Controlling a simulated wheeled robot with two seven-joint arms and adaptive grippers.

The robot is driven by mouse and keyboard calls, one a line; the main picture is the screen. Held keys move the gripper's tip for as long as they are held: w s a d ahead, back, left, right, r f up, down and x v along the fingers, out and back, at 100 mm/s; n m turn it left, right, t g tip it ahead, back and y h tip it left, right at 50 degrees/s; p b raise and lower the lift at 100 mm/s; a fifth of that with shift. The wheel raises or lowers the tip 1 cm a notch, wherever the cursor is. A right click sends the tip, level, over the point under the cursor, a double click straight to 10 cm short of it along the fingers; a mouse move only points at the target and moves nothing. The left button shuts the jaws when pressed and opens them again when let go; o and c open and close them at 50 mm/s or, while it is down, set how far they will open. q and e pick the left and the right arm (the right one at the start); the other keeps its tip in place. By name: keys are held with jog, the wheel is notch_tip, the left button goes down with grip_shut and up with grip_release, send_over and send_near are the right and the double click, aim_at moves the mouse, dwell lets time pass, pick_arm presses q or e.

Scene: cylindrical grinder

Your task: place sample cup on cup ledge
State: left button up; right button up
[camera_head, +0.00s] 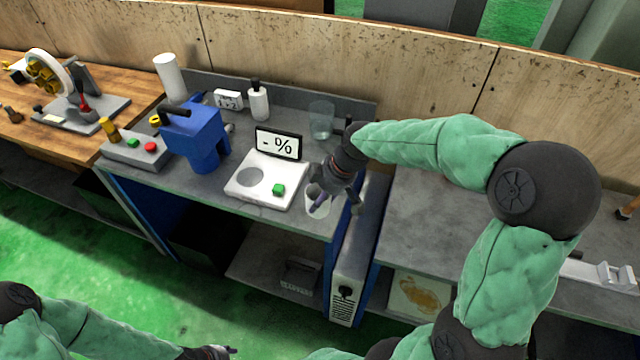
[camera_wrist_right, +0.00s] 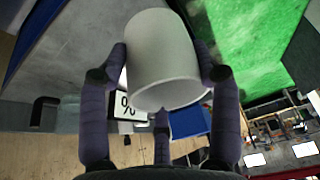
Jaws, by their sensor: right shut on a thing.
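The sample cup (camera_head: 313,196) is a small whitish-grey cup at the front right of the grey bench, just right of the white scale. It also shows large in the right wrist view (camera_wrist_right: 162,55), where purple-grey fingers close around its sides. My right gripper (camera_head: 325,203) is shut on the cup and partly covers it in the head view. I cannot tell whether the cup touches the bench or hangs just above it. I cannot make out which surface is the cup ledge. My left gripper (camera_head: 217,352) is at the bottom edge, small and partly cut off, with its finger state unclear.
The white scale (camera_head: 238,190) with a "- %" display (camera_head: 278,144) and green button is close left. A button box (camera_head: 135,150) is left. The grey bench at right (camera_head: 425,215) has free room.

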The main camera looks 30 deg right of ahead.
jog(key=shift+s+a+r+p, duration=0.1)
jog(key=shift+s+a+r, duration=0.25)
jog(key=shift+s, duration=0.2)
jog(key=shift+s+a+r+p, duration=0.1)
jog(key=shift+s+a+r, duration=0.1)
jog(key=shift+s+a, duration=0.3)
jog(key=shift+s+a+r+p, duration=0.1)
jog(key=shift+s+a+r, duration=0.15)
jog(key=shift+s, duration=0.4)
